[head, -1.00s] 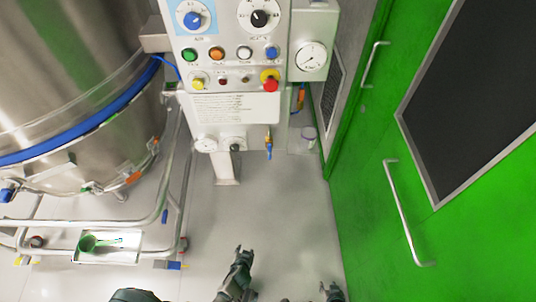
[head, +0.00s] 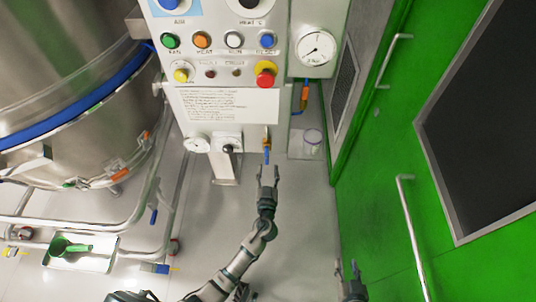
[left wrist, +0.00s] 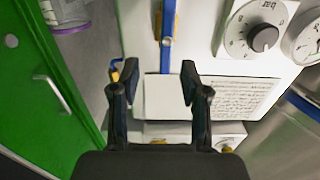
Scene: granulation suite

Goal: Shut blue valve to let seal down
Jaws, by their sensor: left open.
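The blue valve handle (head: 267,156) hangs down from a brass fitting on the lower edge of the control panel, pointing at the floor. In the left wrist view the blue handle (left wrist: 167,48) is a long upright strip, with its lower end between the lines of the two fingers. My left gripper (head: 268,170) is open, fingers pointing up, just below the handle's tip; it also shows open in the left wrist view (left wrist: 156,72). No grip on the handle shows. My right gripper (head: 347,266) is at the bottom right, open and empty, away from the panel.
The panel (head: 222,85) carries knobs, coloured buttons and a red stop button (head: 265,74). A steel vessel (head: 70,90) on a tube frame stands left, with a tray (head: 82,262) holding a green scoop. A green door (head: 390,215) bounds the right. A clear jar (head: 312,143) stands near the handle.

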